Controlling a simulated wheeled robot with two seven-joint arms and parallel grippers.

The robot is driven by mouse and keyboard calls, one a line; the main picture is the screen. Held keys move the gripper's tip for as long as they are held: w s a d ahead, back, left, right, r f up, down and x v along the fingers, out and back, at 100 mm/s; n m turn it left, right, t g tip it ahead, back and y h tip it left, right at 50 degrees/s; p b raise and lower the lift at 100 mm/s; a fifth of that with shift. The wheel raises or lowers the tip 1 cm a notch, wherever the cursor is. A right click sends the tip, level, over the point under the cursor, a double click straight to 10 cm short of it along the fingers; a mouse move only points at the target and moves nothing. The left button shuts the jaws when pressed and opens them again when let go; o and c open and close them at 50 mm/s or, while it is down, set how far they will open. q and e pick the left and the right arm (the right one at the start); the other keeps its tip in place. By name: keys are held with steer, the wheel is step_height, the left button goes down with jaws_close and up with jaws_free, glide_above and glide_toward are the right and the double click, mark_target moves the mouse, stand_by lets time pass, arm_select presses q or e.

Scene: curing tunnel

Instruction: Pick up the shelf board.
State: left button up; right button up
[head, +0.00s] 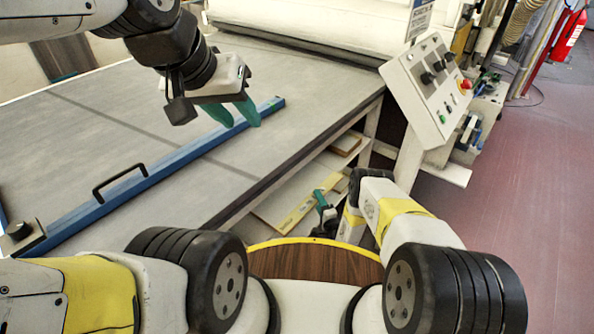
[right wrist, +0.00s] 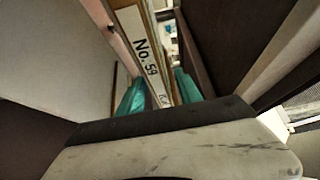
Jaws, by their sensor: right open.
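The shelf board (head: 299,213), long and pale with a yellow tone, lies on the shelf under the table in the head view. In the right wrist view the board (right wrist: 140,45) is marked "No. 59" and runs lengthwise away from me. My right gripper (head: 323,208) is at the near end of the board. In the right wrist view its green fingers (right wrist: 158,90) are apart, with the board's near part showing between them; I cannot tell whether they touch it. My left gripper (head: 238,112) is open above the tabletop, by the far end of the blue bar.
The blue bar (head: 170,168) with a black handle lies across the grey table (head: 130,110). Another wooden piece (head: 346,144) lies farther back on the low shelf. A control panel (head: 428,88) stands right of the table. Red floor at right is mostly clear.

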jaws_close()
stand_by(1.1)
steer(key=shift+r, duration=0.1)
